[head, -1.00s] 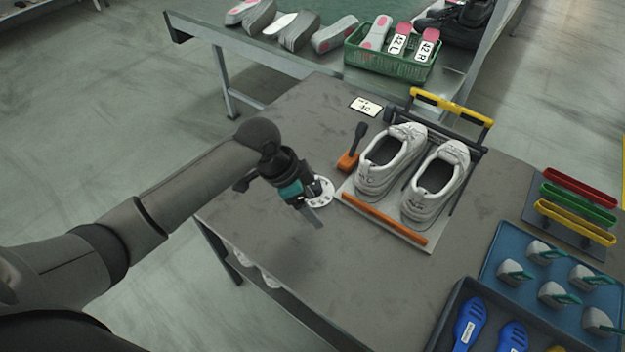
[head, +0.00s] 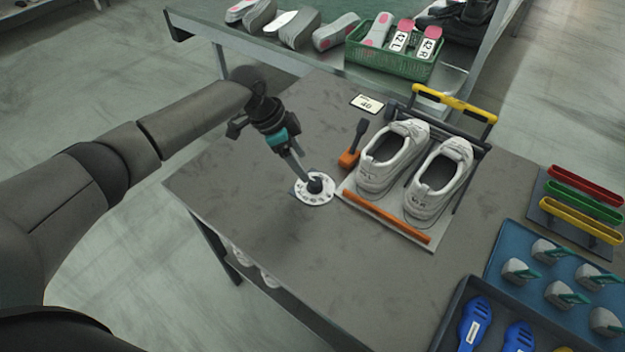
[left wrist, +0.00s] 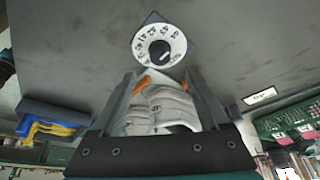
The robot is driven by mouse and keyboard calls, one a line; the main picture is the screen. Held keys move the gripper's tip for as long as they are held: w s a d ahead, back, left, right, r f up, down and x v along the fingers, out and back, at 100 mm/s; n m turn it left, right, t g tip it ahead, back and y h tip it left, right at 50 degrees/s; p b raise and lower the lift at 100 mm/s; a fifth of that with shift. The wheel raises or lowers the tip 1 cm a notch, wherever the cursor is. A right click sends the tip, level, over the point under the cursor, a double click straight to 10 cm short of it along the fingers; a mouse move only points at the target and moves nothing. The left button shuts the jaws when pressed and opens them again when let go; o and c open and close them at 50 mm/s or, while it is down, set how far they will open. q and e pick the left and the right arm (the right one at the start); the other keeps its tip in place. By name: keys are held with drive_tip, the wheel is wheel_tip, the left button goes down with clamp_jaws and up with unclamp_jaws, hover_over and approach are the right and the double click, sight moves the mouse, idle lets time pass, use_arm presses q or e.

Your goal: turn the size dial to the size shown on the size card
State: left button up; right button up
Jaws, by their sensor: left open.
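The size dial (head: 315,198) is a white disc with dark numbers around a black knob (head: 315,183), set on the table left of the shoes. In the left wrist view the dial (left wrist: 142,62) lies just beyond my fingertips, and its knob (left wrist: 159,52) bears a pale pointer mark. The size card (head: 366,103) lies flat near the table's back edge and reads 40. It also shows in the left wrist view (left wrist: 260,96). My left gripper (head: 303,178) is open and empty, its fingers slanting down beside the knob; I cannot tell if they touch it. My right gripper is out of view.
White shoes (head: 395,160) stand on a fixture with an orange bar (head: 385,215) and a yellow handle (head: 455,103). Trays (head: 490,265) fill the right front. The table left of the dial is clear.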

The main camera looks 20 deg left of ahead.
sight(315, 181)
use_arm(q)
drive_tip(key=b+x, duration=0.1)
drive_tip(key=x, duration=0.5)
drive_tip(key=shift+d+f+b, duration=0.1)
drive_tip(key=shift+f+b, duration=0.05)
drive_tip(key=shift+b, duration=0.15)
drive_tip(key=shift+w+d+f, duration=0.15)
drive_tip(key=shift+d+f, duration=0.05)
drive_tip(key=shift+f, duration=0.3)
drive_tip(key=shift+c, duration=0.2)
clamp_jaws()
